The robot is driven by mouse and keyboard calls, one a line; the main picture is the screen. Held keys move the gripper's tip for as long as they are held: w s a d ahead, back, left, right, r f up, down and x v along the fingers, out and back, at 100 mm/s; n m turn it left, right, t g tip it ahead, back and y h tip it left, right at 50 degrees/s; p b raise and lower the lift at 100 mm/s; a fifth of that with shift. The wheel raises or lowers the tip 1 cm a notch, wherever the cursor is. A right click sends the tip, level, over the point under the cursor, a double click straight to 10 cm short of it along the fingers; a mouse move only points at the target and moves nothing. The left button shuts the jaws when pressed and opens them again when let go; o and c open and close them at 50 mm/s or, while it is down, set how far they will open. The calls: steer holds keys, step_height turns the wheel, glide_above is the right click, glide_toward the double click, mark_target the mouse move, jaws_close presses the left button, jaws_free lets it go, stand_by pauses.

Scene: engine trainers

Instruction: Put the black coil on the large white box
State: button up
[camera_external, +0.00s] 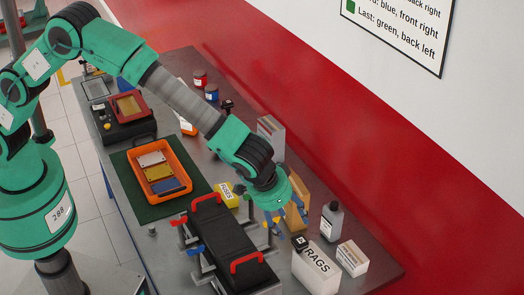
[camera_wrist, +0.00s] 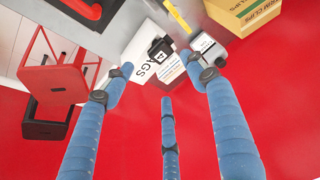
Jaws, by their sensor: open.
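The large white box, marked RAGS (camera_external: 318,270), stands near the right end of the grey bench; it also shows in the wrist view (camera_wrist: 140,72). The black coil (camera_external: 300,243), with a small white label, appears to rest on the box's top at its left corner. In the wrist view the coil (camera_wrist: 158,47) overlaps the top of the box, beyond the fingertips. My gripper (camera_external: 284,221) is open just above and left of the coil. Its blue fingers (camera_wrist: 165,80) are spread with nothing between them, and no finger clearly touches the coil.
A black engine block with red handles (camera_external: 238,268) is left of the box. A grey bottle (camera_external: 332,222) and a small white box (camera_external: 352,258) are to its right. A yellow box (camera_external: 228,194) and an orange tray (camera_external: 184,157) lie farther left. The red wall runs behind.

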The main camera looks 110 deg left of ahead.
steer(key=shift+v, duration=0.95)
steer(key=shift+r, duration=0.1)
steer(key=s+r+m+t+h, duration=0.1)
steer(key=s+r+m, duration=0.3)
steer(key=s+r, duration=2.15)
steer(key=s+d+m+h, duration=0.1)
steer(key=s+d+m, duration=0.1)
steer(key=s, duration=1.5)
steer(key=s+d+m+t+h, duration=0.1)
steer(key=s+d+m, duration=0.1)
steer(key=s, duration=1.5)
steer(key=shift+s+m, duration=0.3)
steer(key=shift+s, duration=0.05)
